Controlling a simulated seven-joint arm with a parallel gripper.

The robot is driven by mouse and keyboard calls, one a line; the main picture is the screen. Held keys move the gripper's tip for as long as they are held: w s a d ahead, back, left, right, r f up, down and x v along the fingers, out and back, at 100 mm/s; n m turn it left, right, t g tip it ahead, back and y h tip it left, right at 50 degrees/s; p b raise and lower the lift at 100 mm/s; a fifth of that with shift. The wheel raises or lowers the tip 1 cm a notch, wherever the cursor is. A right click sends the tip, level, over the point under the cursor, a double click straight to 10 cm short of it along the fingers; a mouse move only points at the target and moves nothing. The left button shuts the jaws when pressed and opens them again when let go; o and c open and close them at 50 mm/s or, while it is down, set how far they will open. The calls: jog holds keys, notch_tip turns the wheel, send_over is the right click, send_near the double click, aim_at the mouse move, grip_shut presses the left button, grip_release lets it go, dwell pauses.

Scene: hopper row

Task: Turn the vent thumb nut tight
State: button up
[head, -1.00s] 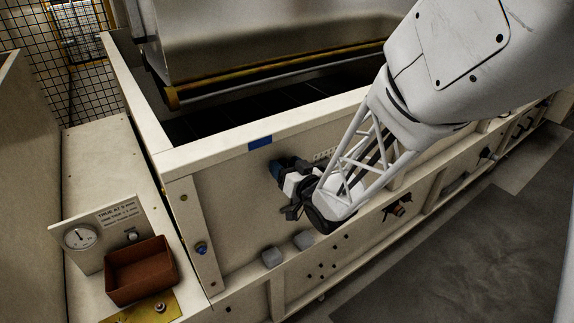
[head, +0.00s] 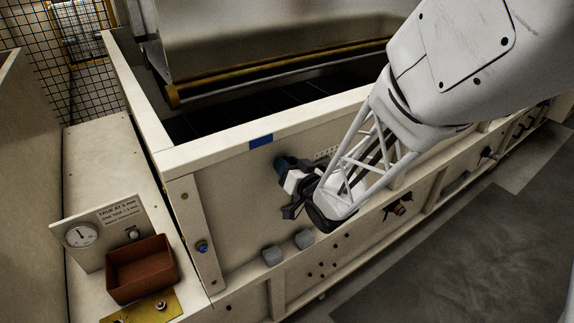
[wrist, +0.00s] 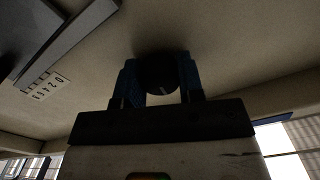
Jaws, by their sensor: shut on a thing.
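The vent thumb nut (wrist: 160,72) is a dark round knob on the pale panel in the wrist view, with a small pale mark near its lower edge. My gripper (wrist: 160,78) has one blue fingertip on each side of the nut and is shut on it. In the head view my gripper (head: 284,165) reaches the front panel of the hopper row below its top rail. The nut is hidden there behind the fingers and the gripper body.
A numbered scale (wrist: 42,86) and a grey metal bar lie at upper left in the wrist view. A dial gauge (head: 81,236) and a reddish-brown tray (head: 142,268) stand on the left ledge. Floor at right is clear.

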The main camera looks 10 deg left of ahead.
jog(key=m, duration=1.6)
jog(key=shift+m, duration=0.4)
jog(key=m, duration=0.5)
jog(key=shift+m, duration=0.4)
jog(key=o, duration=0.9)
jog(key=shift+d, duration=0.1)
